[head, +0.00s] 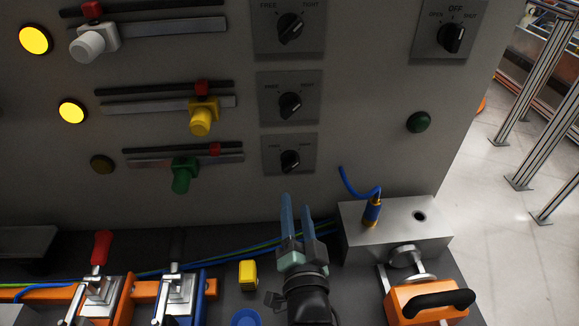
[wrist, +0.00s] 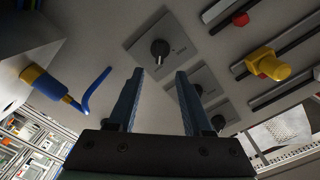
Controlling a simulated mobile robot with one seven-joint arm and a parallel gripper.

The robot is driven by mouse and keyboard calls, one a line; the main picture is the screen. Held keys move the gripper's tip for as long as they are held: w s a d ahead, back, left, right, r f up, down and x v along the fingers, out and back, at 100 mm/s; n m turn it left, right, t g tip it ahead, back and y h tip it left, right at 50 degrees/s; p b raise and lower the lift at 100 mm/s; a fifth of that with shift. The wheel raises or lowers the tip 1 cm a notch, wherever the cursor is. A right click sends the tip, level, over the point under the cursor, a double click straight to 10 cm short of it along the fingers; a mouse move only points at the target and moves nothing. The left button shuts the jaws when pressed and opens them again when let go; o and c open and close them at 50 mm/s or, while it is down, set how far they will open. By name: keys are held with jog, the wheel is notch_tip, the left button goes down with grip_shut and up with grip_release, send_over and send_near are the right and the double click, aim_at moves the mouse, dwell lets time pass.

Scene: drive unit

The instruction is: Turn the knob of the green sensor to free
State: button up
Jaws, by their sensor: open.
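The green sensor (head: 183,174) hangs on the lowest rail in the head view. Its knob (head: 291,160) is black, on a square grey plate to the right. The knob's pointer seems to lean up and right, toward the right-hand label; the small print is hard to read. My gripper (head: 297,200) is open and empty, below this knob and apart from it, fingers toward the panel. In the wrist view, which looks upside down, this knob (wrist: 160,48) appears above and between the open fingertips (wrist: 158,78). The green sensor itself is out of the wrist view.
Above are the yellow sensor's knob (head: 290,105) and the white sensor's knob (head: 290,27). A metal block (head: 400,228) with a blue cable plug (head: 371,210) stands right of my gripper. Toggle clamps (head: 100,290) and a yellow block (head: 248,274) lie left.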

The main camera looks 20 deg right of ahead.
aim_at(291, 168)
jog(key=x, duration=1)
jog(key=shift+w, duration=0.15)
grip_shut()
